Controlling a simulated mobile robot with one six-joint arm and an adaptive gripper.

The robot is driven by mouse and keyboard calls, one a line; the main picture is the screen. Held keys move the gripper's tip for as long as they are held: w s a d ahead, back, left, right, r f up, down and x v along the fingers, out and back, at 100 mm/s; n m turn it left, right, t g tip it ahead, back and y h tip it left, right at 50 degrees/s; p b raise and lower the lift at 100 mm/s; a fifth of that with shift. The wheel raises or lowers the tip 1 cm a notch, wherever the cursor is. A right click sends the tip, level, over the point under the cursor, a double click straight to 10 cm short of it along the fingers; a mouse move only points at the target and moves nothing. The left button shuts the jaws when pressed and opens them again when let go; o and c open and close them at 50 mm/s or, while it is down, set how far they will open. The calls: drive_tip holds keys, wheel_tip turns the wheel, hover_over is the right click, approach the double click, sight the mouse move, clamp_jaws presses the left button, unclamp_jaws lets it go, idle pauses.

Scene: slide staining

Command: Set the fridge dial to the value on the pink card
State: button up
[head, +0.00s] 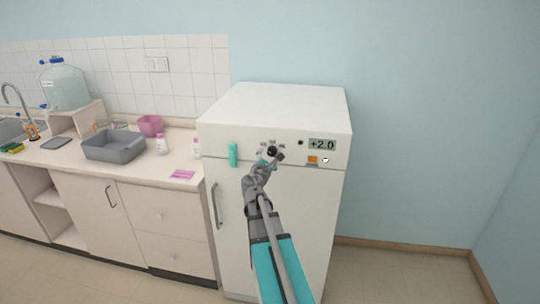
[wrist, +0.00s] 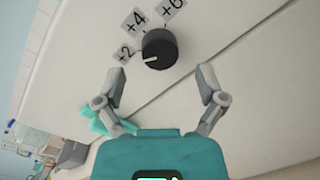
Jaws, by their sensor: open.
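The black fridge dial (wrist: 159,49) is on the white fridge's front panel, with labels +2, +4 and +6 around it in the wrist view. Its white pointer line points toward the +2 label (wrist: 124,55). The fridge display (head: 322,144) reads +2.0. The pink card (head: 182,175) lies flat on the counter left of the fridge; its writing is too small to read. My gripper (wrist: 160,78) is open and empty, its two fingers spread on either side just short of the dial. In the head view my gripper partly hides the dial (head: 272,151).
A teal handle-like piece (head: 233,154) and an orange square (head: 313,160) are on the fridge panel. The fridge door handle (head: 216,205) is at its left edge. A grey basin (head: 113,146), a pink container (head: 150,125) and bottles stand on the counter. Floor right of the fridge is clear.

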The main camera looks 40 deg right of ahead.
sight(272, 151)
drive_tip(key=shift+x, duration=1.5)
